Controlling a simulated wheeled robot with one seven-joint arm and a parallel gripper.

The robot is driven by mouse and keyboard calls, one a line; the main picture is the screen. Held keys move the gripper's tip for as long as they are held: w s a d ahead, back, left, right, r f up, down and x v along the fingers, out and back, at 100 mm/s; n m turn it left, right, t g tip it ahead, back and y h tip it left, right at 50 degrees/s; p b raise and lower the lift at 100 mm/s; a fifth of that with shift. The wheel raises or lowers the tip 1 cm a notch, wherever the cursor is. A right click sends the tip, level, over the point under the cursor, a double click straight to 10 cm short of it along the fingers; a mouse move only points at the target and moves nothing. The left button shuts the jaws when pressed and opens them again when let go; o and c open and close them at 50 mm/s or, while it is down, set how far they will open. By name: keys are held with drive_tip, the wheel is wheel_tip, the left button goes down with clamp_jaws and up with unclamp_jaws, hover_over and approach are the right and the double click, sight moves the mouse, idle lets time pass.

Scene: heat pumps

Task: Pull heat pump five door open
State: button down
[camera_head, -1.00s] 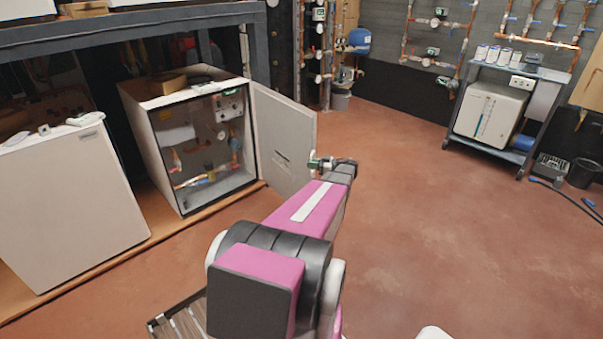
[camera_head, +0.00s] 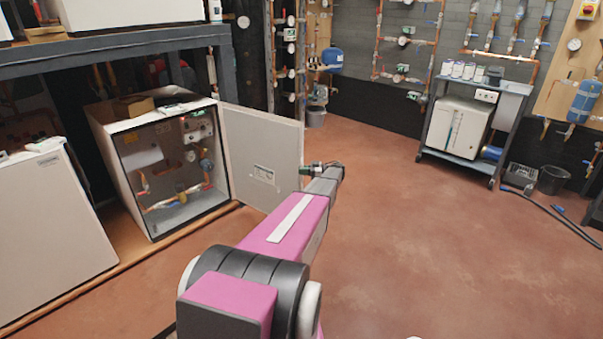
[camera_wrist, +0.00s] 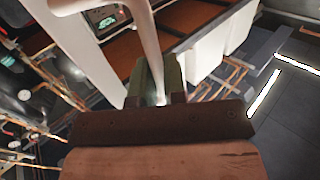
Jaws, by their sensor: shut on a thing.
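The heat pump (camera_head: 165,168) stands on a low wooden platform at the left, its front open and its pipes and valves showing inside. Its white door (camera_head: 262,150) is swung out to the right, wide open, with a label on its inner face. My gripper (camera_head: 308,168) is at the door's free edge at the end of my purple arm. In the wrist view my gripper (camera_wrist: 158,95) is shut on the pale door edge or handle (camera_wrist: 148,40), which runs between its fingers. The exact grip point is partly hidden.
A second white heat pump (camera_head: 52,215) stands closed at the left. A dark bench frame (camera_head: 120,42) passes overhead. A grey cart (camera_head: 466,165) with a white unit stands at the back right.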

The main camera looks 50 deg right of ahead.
drive_tip(key=shift+w+f, duration=0.15)
drive_tip(key=shift+w, duration=0.15)
drive_tip(key=c, duration=1.4)
unclamp_jaws()
drive_tip(key=shift+c, duration=0.2)
drive_tip(key=shift+s, duration=0.1)
drive_tip(key=v, duration=1)
drive_tip(key=shift+s+d, duration=0.2)
drive_tip(key=shift+d, duration=0.1)
